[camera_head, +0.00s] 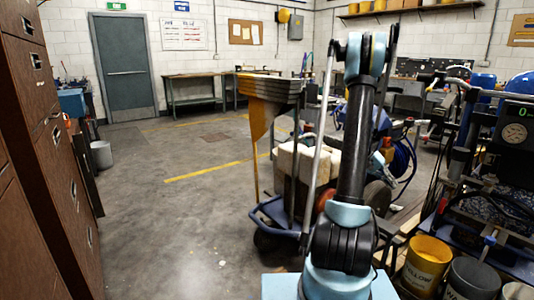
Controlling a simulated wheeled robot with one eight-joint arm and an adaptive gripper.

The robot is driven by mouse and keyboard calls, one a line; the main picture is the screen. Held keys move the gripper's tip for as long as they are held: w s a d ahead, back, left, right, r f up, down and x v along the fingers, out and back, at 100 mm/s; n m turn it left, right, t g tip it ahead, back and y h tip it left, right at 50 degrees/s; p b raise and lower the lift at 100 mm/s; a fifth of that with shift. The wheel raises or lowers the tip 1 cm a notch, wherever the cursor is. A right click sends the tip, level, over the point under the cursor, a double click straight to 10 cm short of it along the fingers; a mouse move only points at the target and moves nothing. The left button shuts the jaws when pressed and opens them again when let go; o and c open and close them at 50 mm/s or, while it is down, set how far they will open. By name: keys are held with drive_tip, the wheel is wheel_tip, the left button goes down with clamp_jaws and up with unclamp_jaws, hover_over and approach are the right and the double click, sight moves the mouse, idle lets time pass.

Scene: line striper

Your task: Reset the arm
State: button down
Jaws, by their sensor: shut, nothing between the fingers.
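My arm rises from my light-blue base in the lower middle of the head view. Its black and pale-blue links stand nearly upright, and the upper joint is near the top of the picture. My gripper cannot be made out; the far end of the arm is hidden behind its own links or out of the picture. No object is seen held by the arm.
A cart (270,212) with pale blocks (304,163) stands close behind my arm. A line-striping machine (515,140) and a yellow bucket (426,265) crowd the right. Brown drawer cabinets (50,150) line the left. Concrete floor (180,230) is clear between, toward a grey door (124,70).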

drive_tip(key=s+a+r+n+t+y, duration=0.2)
drive_tip(key=s+a+r, duration=0.3)
drive_tip(key=a, duration=0.5)
drive_tip(key=s+a+r+n+t+y, duration=0.1)
drive_tip(key=s+a+r+n+t, duration=0.1)
drive_tip(key=s+a+r, duration=0.55)
drive_tip(key=s+a+f+n+t+y, duration=0.1)
drive_tip(key=s+a+f, duration=0.3)
drive_tip(key=s+a, duration=0.4)
drive_tip(key=s+a+f+n+t+y, duration=0.2)
drive_tip(key=s+a, duration=0.6)
drive_tip(key=a, duration=0.4)
wheel_tip(320, 180, down, 3)
drive_tip(key=shift+s+r+n+y, duration=0.2)
drive_tip(key=shift+s+n+y, duration=0.3)
drive_tip(key=shift+y, duration=0.7)
drive_tip(key=shift+w+d, duration=0.1)
drive_tip(key=shift+w, duration=0.05)
